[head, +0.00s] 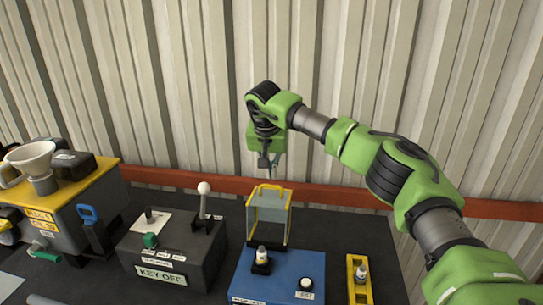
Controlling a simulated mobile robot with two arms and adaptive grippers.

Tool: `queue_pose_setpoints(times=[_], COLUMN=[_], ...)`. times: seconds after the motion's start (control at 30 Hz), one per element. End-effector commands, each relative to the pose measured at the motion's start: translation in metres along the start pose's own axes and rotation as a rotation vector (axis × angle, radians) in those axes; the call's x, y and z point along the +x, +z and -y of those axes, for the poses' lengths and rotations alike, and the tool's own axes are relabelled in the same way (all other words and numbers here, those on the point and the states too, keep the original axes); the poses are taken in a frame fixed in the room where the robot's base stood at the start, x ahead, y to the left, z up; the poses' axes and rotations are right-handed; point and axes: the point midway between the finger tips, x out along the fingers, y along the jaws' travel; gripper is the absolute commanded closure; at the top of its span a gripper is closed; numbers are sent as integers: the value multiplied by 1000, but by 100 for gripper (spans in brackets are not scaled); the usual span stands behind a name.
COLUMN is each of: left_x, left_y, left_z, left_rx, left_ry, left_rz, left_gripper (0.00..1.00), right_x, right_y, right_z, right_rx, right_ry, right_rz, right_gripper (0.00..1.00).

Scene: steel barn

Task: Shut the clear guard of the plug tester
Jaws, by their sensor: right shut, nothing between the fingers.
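The plug tester is a blue box (278,285) on the dark bench. Its clear guard (268,215), with a yellow frame, stands raised at the back of the box. A small plug (261,254) stands upright in a black holder on top, in front of the guard. A white button (306,283) sits at the right of the top. My right gripper (268,170) points down, shut and empty, above the guard's top edge; it appears apart from it. My left gripper is not in view.
A grey box (172,250) marked KEY OFF, with a white-knobbed lever (204,200), stands left of the tester. A yellow holder (358,290) with a plug stands to its right. A yellow-topped unit (75,186) is far left. A red rail and corrugated wall lie behind.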

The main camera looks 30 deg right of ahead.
Motion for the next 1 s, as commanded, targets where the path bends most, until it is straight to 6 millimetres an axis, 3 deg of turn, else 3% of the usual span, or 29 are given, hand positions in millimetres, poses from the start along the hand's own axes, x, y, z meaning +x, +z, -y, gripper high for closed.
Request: queue_pose_setpoints(times=[0.4, 1.0], left_x=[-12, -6], left_y=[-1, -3], left_z=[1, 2], left_rx=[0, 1], left_ry=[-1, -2], left_rz=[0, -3], left_gripper=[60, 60], right_x=[-10, -9], right_y=[27, 24], right_z=[-1, 0], right_rx=[1, 1], right_ry=[1, 0], right_rz=[1, -36], right_gripper=[100, 100])
